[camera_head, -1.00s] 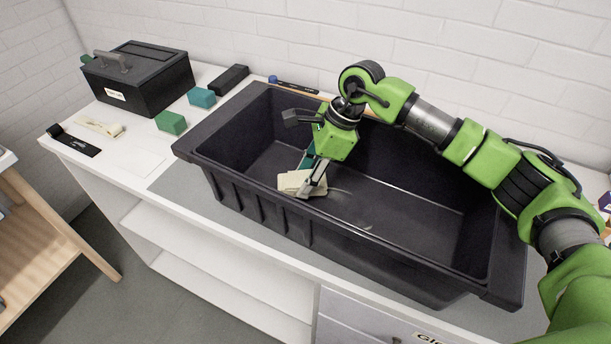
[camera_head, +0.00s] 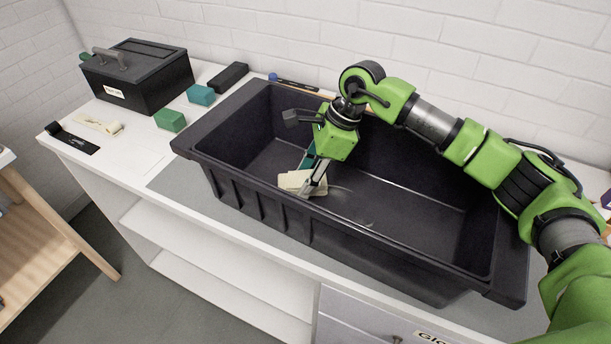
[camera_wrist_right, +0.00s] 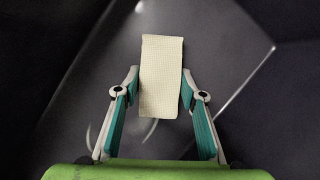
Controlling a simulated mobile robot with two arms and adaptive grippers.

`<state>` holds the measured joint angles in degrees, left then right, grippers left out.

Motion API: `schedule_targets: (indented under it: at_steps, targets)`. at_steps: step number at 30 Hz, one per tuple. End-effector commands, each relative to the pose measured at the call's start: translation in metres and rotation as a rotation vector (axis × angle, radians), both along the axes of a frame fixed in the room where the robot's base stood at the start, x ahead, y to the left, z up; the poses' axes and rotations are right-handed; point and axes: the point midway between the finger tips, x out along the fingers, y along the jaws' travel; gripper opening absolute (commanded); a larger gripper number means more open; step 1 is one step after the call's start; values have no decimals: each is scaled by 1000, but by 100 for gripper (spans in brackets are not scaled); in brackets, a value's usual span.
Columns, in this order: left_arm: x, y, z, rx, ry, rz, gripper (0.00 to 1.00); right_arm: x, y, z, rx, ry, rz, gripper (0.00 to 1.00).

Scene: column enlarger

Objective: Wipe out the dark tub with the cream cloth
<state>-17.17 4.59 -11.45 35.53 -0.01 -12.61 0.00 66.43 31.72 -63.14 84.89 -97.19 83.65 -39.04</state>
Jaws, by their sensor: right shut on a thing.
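The dark tub (camera_head: 349,262) stands on the white bench, long and open at the top. My right gripper (camera_head: 313,180) reaches down inside it, toward its left half. The gripper is shut on the cream cloth (camera_head: 292,180), which is low in the tub, at or close to the floor. In the right wrist view the cloth (camera_wrist_right: 161,80) sits between the two fingertips (camera_wrist_right: 162,85) and sticks out beyond them. Faint pale curved marks show on the tub floor near the cloth. My left gripper is not in view.
A black lidded box (camera_head: 150,85) stands at the back left of the bench. A teal block (camera_head: 201,95), a green block (camera_head: 170,120) and a black block (camera_head: 229,76) lie between it and the tub. A dark-handled brush (camera_head: 72,140) lies at the left edge.

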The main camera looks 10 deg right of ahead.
Motion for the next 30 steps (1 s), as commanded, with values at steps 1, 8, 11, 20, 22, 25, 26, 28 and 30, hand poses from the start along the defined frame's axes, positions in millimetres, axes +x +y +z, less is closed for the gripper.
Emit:
schedule_targets:
  at_steps: [1,8,11,20,22,25,26,28,30]
  targets:
    - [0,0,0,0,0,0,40,-2,-3,0,-1,0,-1,20]
    - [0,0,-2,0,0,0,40,-15,-19,-1,-1,1,-1,20]
    - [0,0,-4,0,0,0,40,-20,-26,-1,-1,0,-1,20]
    - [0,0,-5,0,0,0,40,-31,-39,0,0,1,-1,20]
    - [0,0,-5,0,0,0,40,-31,-39,0,0,1,0,20]
    - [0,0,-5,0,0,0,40,-31,-39,0,0,1,0,20]
    - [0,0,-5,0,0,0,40,-31,-39,0,0,1,0,20]
    - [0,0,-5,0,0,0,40,-31,-39,0,0,1,0,20]
    - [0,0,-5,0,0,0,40,-31,-39,0,0,1,0,20]
